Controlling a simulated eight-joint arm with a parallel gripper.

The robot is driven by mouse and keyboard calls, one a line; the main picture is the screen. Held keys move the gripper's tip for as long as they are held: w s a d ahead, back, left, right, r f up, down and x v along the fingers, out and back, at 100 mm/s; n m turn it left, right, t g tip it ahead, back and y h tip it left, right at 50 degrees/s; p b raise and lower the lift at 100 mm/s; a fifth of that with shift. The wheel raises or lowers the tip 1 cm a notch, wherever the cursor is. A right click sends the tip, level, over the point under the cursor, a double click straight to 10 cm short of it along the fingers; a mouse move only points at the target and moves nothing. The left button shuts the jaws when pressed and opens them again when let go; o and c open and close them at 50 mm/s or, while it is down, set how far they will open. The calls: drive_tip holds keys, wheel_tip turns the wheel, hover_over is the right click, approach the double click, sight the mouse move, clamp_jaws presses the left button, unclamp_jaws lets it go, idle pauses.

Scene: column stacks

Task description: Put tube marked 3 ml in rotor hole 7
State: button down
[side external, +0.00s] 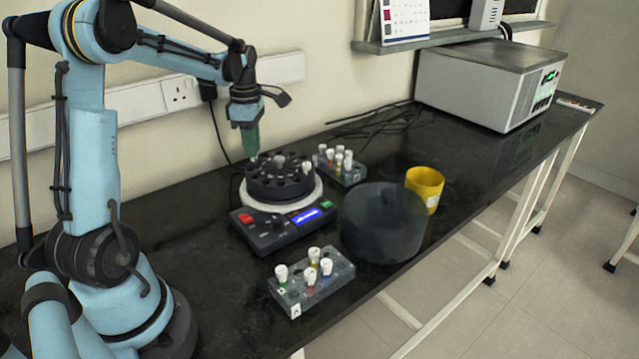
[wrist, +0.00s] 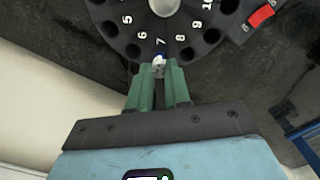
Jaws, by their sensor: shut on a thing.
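My gripper (side external: 252,152) points down at the back left rim of the dark round rotor (side external: 262,188). In the wrist view, my gripper (wrist: 160,72) has its green fingers shut on a small tube with a pale cap (wrist: 159,64). The tube is at the rotor's rim, right by the number 7 on the rotor (wrist: 182,22), and covers hole 7. I cannot tell how deep it sits, and its marking cannot be read. Numbered holes 5, 6, 8 and 9 beside it look dark and empty. One white-capped tube (side external: 306,168) stands at the rotor's right side.
A tube rack (side external: 318,294) stands in front and another rack (side external: 352,177) behind, each with several capped tubes. A dark round lid (side external: 384,228) and a yellow mug (side external: 424,188) stand right of the centrifuge (side external: 282,232). A grey machine (side external: 478,88) is at the back right.

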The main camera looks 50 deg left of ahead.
drive_tip(key=c, duration=0.7)
unclamp_jaws()
drive_tip(key=shift+r, duration=0.1)
drive_tip(key=shift+r, duration=2.9)
